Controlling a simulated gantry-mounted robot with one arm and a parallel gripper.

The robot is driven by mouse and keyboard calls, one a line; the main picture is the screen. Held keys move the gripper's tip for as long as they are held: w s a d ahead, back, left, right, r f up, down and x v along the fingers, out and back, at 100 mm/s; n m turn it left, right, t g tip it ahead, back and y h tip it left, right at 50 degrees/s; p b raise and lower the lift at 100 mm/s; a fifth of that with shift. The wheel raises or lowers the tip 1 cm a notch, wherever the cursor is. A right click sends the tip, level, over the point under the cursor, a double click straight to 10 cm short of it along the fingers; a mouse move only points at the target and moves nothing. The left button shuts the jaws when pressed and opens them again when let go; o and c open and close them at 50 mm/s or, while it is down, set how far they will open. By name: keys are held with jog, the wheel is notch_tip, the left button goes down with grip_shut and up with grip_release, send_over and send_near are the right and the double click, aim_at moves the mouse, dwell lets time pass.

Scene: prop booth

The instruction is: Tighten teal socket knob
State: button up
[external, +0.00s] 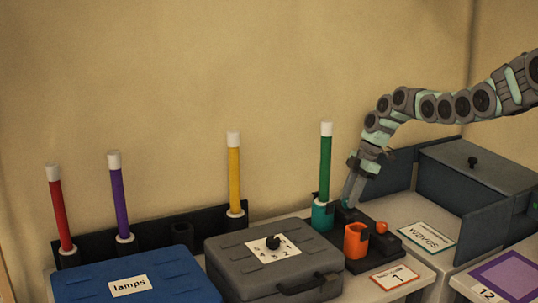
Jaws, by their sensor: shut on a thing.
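The teal socket (322,217) stands at the back left of a dark base on the right part of the table. A green stick with a white cap (326,160) stands upright in it. My gripper (347,203) points down just right of the teal socket, its fingertips low at the base. It is shut on a small teal piece there, which looks like the socket's knob; the fingers mostly hide it. An orange socket (356,240) with an empty top stands in front, with an orange knob (381,227) to its right.
A grey case with a dial (225,262) stands left of the base, and a blue box labelled lamps (120,280) farther left. Red (62,210), purple (119,200) and yellow (234,175) sticks stand in a dark rack behind. A grey bin (480,180) is at right.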

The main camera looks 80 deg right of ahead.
grip_shut()
jog(key=shift+m, duration=0.3)
jog(key=shift+a+m+h, duration=0.15)
jog(key=shift+m+h, duration=0.35)
jog(key=shift+m, duration=0.4)
jog(key=m+h+p, duration=0.1)
jog(key=m, duration=0.2)
jog(key=shift+a+r+m+t, duration=0.1)
jog(key=shift+m+t, duration=0.2)
jog(key=shift+t, duration=0.1)
jog(key=shift+s+m+h+p, duration=0.1)
jog(key=shift+m+h+p, duration=0.45)
jog(key=shift+m, duration=0.25)
jog(key=shift+m+h+p, duration=0.45)
jog(key=shift+m+p, duration=0.05)
jog(key=shift+m, duration=0.7)
jog(key=shift+a+m+g+h+p, duration=0.1)
jog(key=shift+m+g+h+p, duration=0.25)
jog(key=shift+m, duration=0.75)
